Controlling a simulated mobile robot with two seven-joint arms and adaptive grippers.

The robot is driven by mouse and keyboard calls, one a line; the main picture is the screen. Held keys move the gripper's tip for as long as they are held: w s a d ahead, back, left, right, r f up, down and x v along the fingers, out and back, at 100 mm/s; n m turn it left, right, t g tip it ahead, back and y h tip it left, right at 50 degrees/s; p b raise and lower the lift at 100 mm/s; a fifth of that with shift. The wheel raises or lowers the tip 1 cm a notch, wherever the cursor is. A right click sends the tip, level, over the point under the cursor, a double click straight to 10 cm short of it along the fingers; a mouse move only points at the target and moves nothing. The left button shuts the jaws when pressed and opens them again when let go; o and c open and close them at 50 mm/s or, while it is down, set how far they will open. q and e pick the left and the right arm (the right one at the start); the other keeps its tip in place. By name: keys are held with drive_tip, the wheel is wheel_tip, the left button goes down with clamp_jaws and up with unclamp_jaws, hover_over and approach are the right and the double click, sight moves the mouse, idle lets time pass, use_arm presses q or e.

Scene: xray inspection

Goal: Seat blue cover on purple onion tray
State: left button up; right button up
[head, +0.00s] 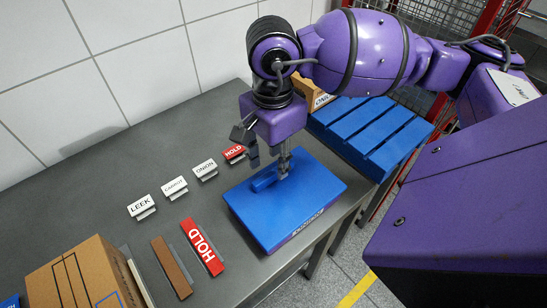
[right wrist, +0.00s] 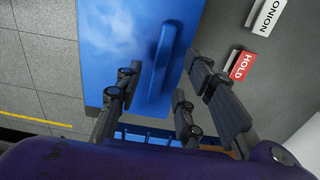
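The blue cover (head: 300,200) is a flat rectangular lid with a raised bar handle (right wrist: 161,58). It lies over the purple onion tray (head: 308,223), of which only a thin lettered front edge shows below it. The cover looks level; I cannot tell whether it is fully seated. My right gripper (head: 268,160) is right over the cover near the handle. In the right wrist view its fingers (right wrist: 160,80) are apart, with the handle between their lines and a gap on each side. My left gripper is not in view.
Small signs for leek (head: 141,206), carrot (head: 175,187), onion (head: 205,169) and hold (head: 234,153) stand behind. A large red hold sign (head: 202,247), a brown bar (head: 172,267) and a cardboard box (head: 85,280) are left. Blue slatted surface (head: 370,130) is right.

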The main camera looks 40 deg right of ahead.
wheel_tip(320, 180, up, 10)
drive_tip(key=shift+f, duration=0.25)
idle(0.6)
